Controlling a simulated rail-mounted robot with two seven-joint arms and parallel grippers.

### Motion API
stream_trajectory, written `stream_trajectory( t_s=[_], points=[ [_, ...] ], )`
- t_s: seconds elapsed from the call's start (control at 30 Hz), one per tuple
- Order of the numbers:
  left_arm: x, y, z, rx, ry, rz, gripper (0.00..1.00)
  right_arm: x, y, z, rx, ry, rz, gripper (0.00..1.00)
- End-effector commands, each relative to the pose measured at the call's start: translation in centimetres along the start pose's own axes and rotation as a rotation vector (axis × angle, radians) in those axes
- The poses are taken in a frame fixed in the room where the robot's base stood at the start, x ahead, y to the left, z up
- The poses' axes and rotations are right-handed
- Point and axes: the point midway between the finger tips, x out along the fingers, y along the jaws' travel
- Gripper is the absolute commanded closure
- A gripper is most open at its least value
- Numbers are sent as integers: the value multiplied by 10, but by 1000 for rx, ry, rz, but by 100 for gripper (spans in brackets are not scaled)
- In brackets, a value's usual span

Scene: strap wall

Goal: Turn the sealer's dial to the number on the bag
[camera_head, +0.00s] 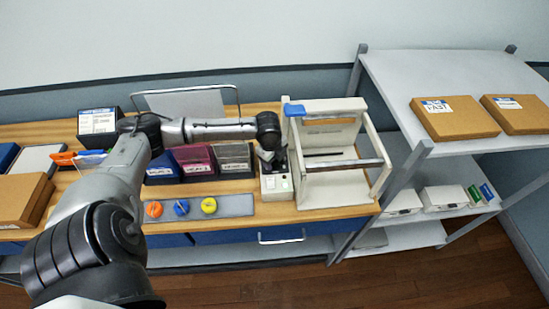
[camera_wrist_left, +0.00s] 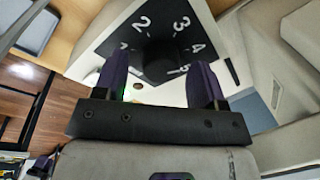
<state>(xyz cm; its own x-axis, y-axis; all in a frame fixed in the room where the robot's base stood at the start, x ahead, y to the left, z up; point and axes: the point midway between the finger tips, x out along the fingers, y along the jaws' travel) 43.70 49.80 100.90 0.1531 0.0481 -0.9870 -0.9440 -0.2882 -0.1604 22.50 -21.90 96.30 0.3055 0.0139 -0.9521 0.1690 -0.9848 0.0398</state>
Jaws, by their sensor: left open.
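The cream sealer (camera_head: 325,133) stands at the right end of the wooden bench, with a control box (camera_head: 276,187) at its left. My left gripper (camera_head: 271,158) is above that box and hides most of its top in the head view. In the left wrist view, the black dial face (camera_wrist_left: 140,40) carries white numbers, among them 2, 3, 4 and 5. Its dark knob (camera_wrist_left: 160,62) lies between the open fingers of my left gripper (camera_wrist_left: 158,82); I cannot tell whether they touch it. I cannot make out a bag with a readable number. My right gripper is out of view.
Lidded bins (camera_head: 196,160) stand left of the sealer. A grey mat (camera_head: 236,204) with orange, blue and yellow round items lies in front. A blue-topped handle (camera_head: 293,110) rises beside the sealer. A shelf unit (camera_head: 395,70) with cardboard boxes stands at right.

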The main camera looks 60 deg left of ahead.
Motion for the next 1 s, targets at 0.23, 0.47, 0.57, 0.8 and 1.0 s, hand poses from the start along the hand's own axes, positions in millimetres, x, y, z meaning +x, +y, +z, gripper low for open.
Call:
stream_trajectory(
  t_s=[0.23, 0.47, 0.57, 0.8, 1.0],
  points=[
    [3, 0, 0, 0, 1, 0, 36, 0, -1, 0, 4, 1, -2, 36],
    [3, 0, 0, 0, 0, 0, 49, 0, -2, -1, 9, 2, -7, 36],
    [3, 0, 0, 0, 0, 0, 59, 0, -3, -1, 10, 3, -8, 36],
    [3, 0, 0, 0, 0, 0, 82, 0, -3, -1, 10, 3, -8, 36],
    [-2, 0, -1, -37, -1, -2, 85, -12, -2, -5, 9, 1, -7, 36]
  ],
)
